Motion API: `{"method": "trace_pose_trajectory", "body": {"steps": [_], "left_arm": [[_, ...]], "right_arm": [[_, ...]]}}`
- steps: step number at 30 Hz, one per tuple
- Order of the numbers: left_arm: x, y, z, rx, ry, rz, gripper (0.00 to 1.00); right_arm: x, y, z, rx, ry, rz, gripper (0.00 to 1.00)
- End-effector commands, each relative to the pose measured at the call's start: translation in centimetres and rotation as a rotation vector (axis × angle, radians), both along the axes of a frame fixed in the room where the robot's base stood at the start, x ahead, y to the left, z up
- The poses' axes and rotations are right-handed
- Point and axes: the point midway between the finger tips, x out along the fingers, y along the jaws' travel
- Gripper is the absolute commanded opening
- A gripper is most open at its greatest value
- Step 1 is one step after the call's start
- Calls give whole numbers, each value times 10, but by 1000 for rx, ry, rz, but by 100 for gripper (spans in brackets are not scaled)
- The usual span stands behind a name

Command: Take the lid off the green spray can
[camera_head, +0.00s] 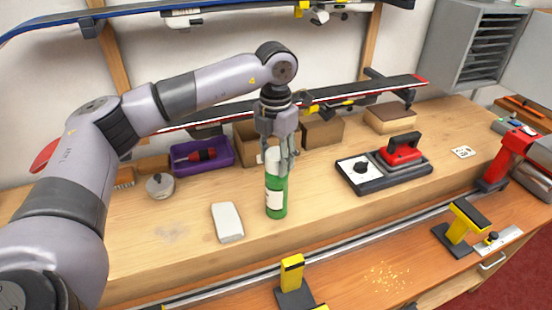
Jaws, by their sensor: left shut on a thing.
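The green spray can (276,208) stands upright on the wooden bench, with a pale label on its front. Its white lid (272,160) shows at the top, directly above the green body, with no gap that I can see. My left gripper (284,162) comes down from above and is shut on the lid. Its fingers hide part of the lid and the can's upper right side. My right gripper is not in view.
A white block (228,222) lies left of the can. A purple tray (203,157) with a red-handled tool and cardboard boxes (322,131) stand behind. A red-handled iron on a dark base (384,169) is to the right. A rail with yellow clamps (292,271) runs in front.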

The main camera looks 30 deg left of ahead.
Motion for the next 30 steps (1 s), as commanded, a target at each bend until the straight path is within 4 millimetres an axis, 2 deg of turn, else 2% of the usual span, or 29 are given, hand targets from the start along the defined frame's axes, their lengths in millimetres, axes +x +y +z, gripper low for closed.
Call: {"method": "trace_pose_trajectory", "body": {"steps": [4, 8, 11, 16, 21, 25, 30], "left_arm": [[1, -1, 13, -2, -3, 0, 32], [1, -1, 36, -1, -5, 0, 32], [1, -1, 62, -2, -7, -1, 32], [1, -1, 117, -2, -8, 0, 32], [0, 0, 157, 1, -5, 1, 32], [0, 0, 178, 1, -2, 1, 32], [0, 0, 193, 0, -1, 0, 32]], "right_arm": [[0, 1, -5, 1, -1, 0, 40], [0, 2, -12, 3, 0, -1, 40], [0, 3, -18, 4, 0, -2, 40], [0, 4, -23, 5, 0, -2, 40], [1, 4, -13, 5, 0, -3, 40], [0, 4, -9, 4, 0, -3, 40], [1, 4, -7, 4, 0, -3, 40]]}}
